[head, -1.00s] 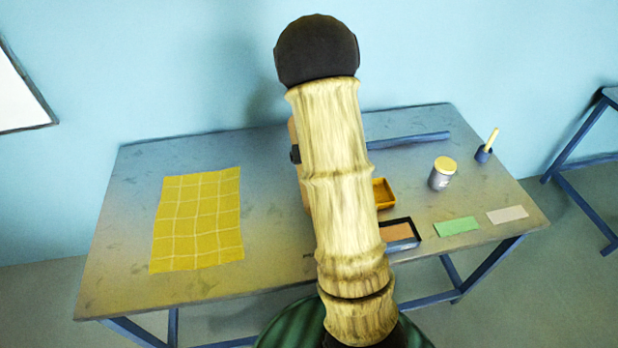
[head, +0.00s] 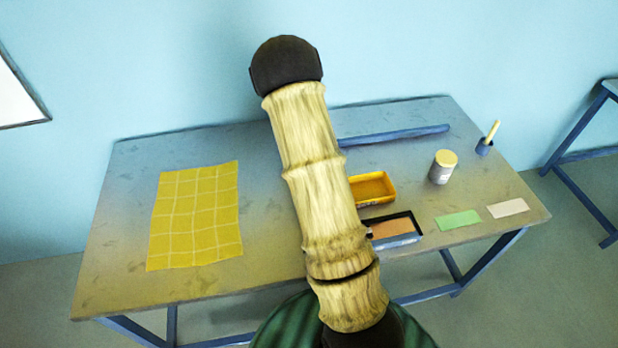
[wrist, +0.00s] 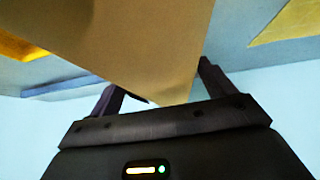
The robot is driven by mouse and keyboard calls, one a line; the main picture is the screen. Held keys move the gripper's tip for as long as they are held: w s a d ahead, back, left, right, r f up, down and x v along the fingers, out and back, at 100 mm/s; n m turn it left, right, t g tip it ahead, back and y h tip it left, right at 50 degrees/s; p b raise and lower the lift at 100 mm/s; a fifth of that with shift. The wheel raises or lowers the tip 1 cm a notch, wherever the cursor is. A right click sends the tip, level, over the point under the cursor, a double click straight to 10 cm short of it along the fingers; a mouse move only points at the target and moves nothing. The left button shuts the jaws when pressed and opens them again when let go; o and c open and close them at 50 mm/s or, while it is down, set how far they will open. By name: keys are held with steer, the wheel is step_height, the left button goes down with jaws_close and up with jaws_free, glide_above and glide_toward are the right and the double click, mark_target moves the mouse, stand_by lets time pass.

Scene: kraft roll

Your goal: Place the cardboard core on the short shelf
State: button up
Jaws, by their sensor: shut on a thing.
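In the wrist view my gripper (wrist: 160,82) has its two dark fingers on either side of a large tan piece, the cardboard core (wrist: 135,40), and is shut on it. The core fills the upper middle of that view, and its far end is cut off. In the head view my arm hides both the gripper and the core. A low, narrow blue ledge (head: 395,135) runs along the back of the table, right of my arm. It may be the short shelf, but I cannot tell for sure.
The metal table (head: 120,220) carries a yellow checked cloth (head: 195,215) at left. Right of my arm are an orange tray (head: 372,188), a dark-rimmed box (head: 395,228), a lidded jar (head: 442,167), a blue cup (head: 484,147), a green card (head: 458,220) and a pale card (head: 507,208).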

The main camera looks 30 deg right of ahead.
steer(key=shift+s+f, duration=0.1)
steer(key=shift+f, duration=0.35)
steer(key=shift+d+f, duration=0.1)
steer(key=shift+d, duration=0.1)
steer(key=shift+s+f, duration=0.15)
steer(key=shift+f, duration=0.25)
steer(key=shift+a+f+p, duration=0.1)
steer(key=shift+f+p, duration=0.25)
steer(key=shift+f, duration=1.25)
steer(key=shift+f, duration=0.15)
steer(key=o, duration=1.3)
